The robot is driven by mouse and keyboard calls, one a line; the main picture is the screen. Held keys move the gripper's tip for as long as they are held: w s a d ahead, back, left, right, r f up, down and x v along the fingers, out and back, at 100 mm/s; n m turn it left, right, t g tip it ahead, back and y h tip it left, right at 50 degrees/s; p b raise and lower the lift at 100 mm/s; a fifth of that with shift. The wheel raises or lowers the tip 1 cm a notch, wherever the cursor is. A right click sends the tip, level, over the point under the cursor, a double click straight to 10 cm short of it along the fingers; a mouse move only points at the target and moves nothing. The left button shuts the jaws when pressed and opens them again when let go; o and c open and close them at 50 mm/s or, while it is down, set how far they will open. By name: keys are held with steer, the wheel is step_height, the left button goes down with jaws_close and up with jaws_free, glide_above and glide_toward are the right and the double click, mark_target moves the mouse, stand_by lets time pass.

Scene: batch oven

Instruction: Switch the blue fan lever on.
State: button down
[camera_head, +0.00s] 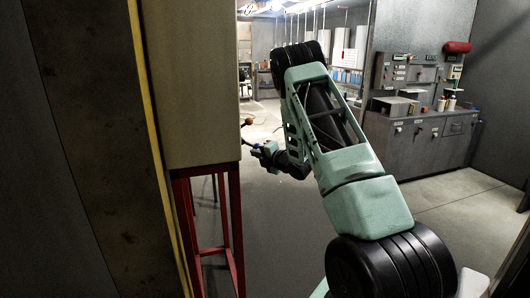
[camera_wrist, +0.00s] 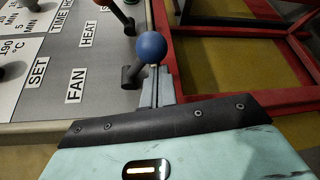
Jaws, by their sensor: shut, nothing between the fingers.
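The blue fan lever (camera_wrist: 151,47) has a round blue knob on a short dark stem and stands beside the FAN label on the grey control panel (camera_wrist: 30,105). In the wrist view its knob is right at the tips of my gripper (camera_wrist: 159,72), overlapping them; I cannot tell whether they touch. My gripper is shut with nothing between its fingers. In the head view my gripper (camera_head: 262,150) is beside the right edge of the tall beige cabinet (camera_head: 195,85), where the lever is too small to make out clearly.
A red-orange lever (camera_wrist: 121,12) stands above the blue one by the HEAT label. Dark knobs sit at the panel's left. Red frame bars (camera_wrist: 235,25) stand right of the panel, and a red stand (camera_head: 205,250) is under the cabinet. Grey cabinets (camera_head: 425,140) stand at the right.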

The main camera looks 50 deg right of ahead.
steer(key=shift+w+f, duration=0.15)
steer(key=shift+w, duration=0.6)
steer(key=shift+s+d+r+n+g+b, duration=0.15)
steer(key=shift+d+r+n+g+b, duration=0.2)
steer(key=shift+n+b, duration=0.5)
steer(key=n+g+b, duration=0.1)
steer(key=b, duration=0.1)
steer(key=r+n+h+b, duration=0.1)
steer(key=b, duration=0.1)
steer(key=shift+s+d+r+g, duration=0.2)
steer(key=shift+d+r+g, duration=0.05)
steer(key=shift+d+g, duration=0.1)
step_height(320, 180, up, 4)
steer(key=n+g+h+b, duration=0.1)
steer(key=n+b, duration=0.1)
steer(key=n+g+h+b, duration=0.1)
steer(key=n+b, duration=0.1)
steer(key=shift+s+d+f, duration=0.1)
steer(key=shift+f, duration=0.05)
steer(key=shift+r, duration=0.2)
